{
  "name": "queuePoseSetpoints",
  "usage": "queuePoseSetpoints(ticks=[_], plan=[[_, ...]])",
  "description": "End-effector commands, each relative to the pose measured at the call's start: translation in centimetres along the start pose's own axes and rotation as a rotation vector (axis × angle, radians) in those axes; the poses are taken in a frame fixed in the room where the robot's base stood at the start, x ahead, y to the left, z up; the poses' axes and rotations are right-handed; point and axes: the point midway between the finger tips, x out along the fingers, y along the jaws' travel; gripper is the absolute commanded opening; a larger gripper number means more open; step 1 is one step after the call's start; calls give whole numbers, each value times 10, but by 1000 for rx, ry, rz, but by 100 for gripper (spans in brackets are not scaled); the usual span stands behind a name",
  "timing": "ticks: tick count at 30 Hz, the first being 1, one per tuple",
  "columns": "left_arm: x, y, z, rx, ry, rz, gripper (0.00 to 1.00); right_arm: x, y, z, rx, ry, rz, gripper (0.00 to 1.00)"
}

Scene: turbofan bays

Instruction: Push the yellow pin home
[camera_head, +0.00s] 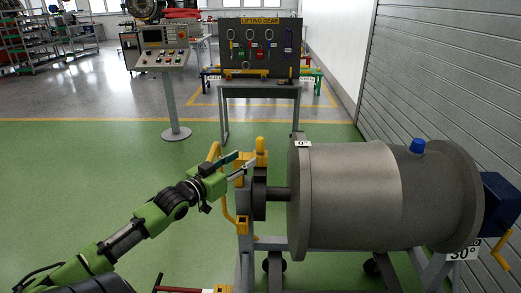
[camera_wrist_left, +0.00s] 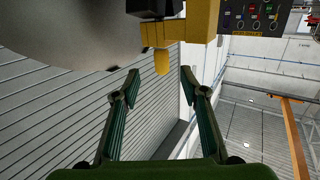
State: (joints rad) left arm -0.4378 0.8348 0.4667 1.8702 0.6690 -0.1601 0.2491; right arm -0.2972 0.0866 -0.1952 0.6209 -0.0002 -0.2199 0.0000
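The yellow pin (camera_head: 260,144) stands upright with its rounded top showing above a yellow block (camera_head: 261,159) on the stand at the left end of the grey engine. My left gripper (camera_head: 243,167) is just left of the block, level with or slightly below the pin. In the left wrist view the rounded yellow pin (camera_wrist_left: 161,63) sticks out from the yellow block (camera_wrist_left: 201,22), ahead of the fingertips. My left gripper (camera_wrist_left: 160,86) is open there, with nothing between its fingers. Whether a finger touches the block cannot be told. My right gripper is not in view.
A yellow curved handle (camera_head: 214,152) is close to my left wrist. A control console (camera_head: 163,58) and a lifting gear board (camera_head: 262,45) stand behind. Green floor is clear at left.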

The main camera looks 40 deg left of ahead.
Motion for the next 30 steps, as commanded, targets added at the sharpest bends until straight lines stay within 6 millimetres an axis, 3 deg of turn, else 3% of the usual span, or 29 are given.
queuePoseSetpoints(ticks=[9,19,30], plan=[[45,-1,-2,-1,2,-2,40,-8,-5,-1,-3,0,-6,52],[63,-1,-3,1,1,-2,40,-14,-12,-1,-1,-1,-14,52],[103,-2,-5,1,0,-1,40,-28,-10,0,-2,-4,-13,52]])
